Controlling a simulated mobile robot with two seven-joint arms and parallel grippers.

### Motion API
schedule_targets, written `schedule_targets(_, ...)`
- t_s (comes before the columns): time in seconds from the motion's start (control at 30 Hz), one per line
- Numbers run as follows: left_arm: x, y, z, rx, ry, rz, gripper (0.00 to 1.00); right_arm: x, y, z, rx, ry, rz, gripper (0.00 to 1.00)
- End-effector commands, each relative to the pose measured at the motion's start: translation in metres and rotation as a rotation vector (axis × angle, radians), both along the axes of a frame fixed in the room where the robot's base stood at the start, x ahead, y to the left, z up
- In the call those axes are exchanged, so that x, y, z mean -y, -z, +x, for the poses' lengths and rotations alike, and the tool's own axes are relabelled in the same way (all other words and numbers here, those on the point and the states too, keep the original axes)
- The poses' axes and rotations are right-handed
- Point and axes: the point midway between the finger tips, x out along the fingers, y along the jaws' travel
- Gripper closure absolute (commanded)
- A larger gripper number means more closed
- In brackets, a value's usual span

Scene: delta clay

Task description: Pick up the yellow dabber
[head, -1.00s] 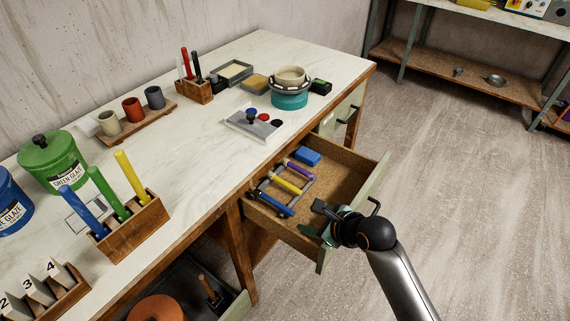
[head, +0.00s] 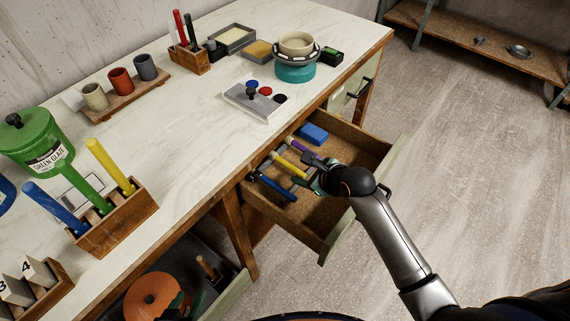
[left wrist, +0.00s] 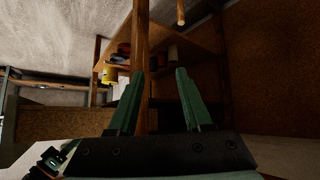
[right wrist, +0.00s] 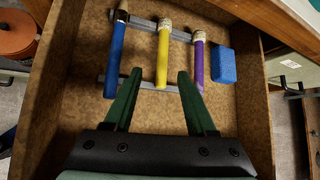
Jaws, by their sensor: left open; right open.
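The yellow dabber (head: 291,168) lies in the open drawer across a grey rack, between a blue dabber (head: 277,188) and a purple dabber (head: 303,150). In the right wrist view the yellow dabber (right wrist: 163,55) has a pale tip at its far end. My right gripper (right wrist: 160,75) is open above the drawer; the near end of the yellow handle shows between its fingertips. No contact is visible and the height gap is unclear. In the head view this gripper (head: 322,180) is partly hidden by its wrist. My left gripper (left wrist: 152,73) is open and empty.
A blue block (right wrist: 222,66) lies right of the purple dabber. The drawer front (head: 365,205) and side walls surround the right gripper. The worktop (head: 190,130) overhangs the back of the drawer. A lower drawer holds an orange round object (head: 152,293).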

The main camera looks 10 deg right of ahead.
Motion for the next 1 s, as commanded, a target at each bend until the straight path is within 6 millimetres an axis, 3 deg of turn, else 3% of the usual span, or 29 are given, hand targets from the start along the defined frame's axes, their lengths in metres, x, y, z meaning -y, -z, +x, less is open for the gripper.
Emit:
schedule_targets(0.5, 0.009, 0.008, 0.005, 0.003, 0.017, -0.010, 0.50, -0.009, 0.035, 0.037, 0.002, 0.000, -0.001, 0.44)
schedule_targets(0.8, 0.012, 0.003, 0.009, 0.013, 0.022, -0.015, 0.50, -0.010, 0.037, 0.040, 0.001, 0.001, 0.000, 0.44)
schedule_targets(1.0, 0.011, 0.004, 0.009, 0.011, 0.022, -0.012, 0.50, -0.010, 0.037, 0.040, 0.001, 0.001, 0.000, 0.64)
